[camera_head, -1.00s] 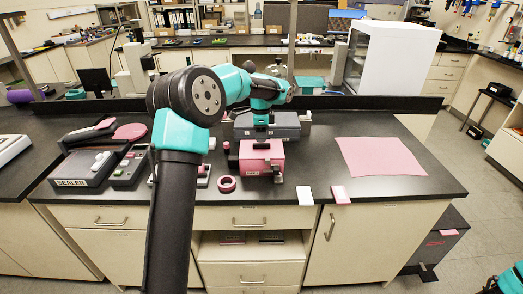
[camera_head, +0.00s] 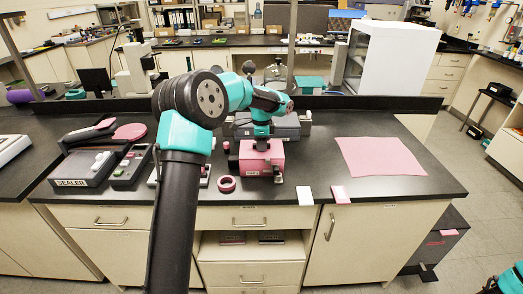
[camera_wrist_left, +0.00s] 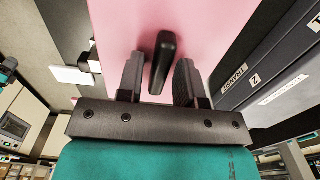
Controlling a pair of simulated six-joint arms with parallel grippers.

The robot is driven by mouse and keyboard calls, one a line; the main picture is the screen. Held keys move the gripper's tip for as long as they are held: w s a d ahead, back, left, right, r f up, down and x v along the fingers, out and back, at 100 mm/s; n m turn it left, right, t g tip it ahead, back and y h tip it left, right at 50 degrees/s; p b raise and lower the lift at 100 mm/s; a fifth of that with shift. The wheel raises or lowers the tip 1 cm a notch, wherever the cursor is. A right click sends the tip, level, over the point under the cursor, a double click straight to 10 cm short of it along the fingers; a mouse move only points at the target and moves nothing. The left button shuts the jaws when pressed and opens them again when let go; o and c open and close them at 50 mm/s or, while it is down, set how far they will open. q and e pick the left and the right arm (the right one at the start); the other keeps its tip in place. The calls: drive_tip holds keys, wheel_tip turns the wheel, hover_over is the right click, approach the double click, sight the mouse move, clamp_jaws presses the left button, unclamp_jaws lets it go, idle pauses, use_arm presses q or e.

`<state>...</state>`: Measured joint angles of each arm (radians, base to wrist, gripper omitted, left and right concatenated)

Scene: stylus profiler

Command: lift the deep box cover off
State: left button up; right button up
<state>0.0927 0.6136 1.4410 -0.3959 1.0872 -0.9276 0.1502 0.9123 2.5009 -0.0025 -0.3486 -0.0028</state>
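The deep box cover looks to be the pink box (camera_head: 262,155) on the black bench, below my left gripper (camera_head: 262,142) in the head view. In the left wrist view its pink top (camera_wrist_left: 200,22) fills the upper middle, with a black bar handle (camera_wrist_left: 162,62) on it. My left gripper (camera_wrist_left: 158,78) is open there, one dark finger on each side of the handle. A gap shows on the left side; contact on the right side is unclear. What lies under the cover is hidden. My right gripper is not in view.
A dark grey labelled box (camera_head: 285,126) stands close behind the pink one. A pink ring (camera_head: 226,184) lies front left of it. A sealer (camera_head: 85,168) and small devices stand left. A pink sheet (camera_head: 380,156) lies right, with clear bench around it.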

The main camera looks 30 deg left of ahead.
use_arm(q)
clamp_jaws()
drive_tip(key=shift+r, duration=0.15)
drive_tip(key=shift+r, duration=1.25)
drive_tip(key=shift+s+d+r, duration=0.2)
drive_tip(key=shift+s+r, duration=0.15)
drive_tip(key=shift+r, duration=0.1)
drive_tip(key=s+d+r, duration=0.1)
drive_tip(key=s+d, duration=0.7)
drive_tip(key=s, duration=0.5)
drive_tip(key=shift+r, duration=0.2)
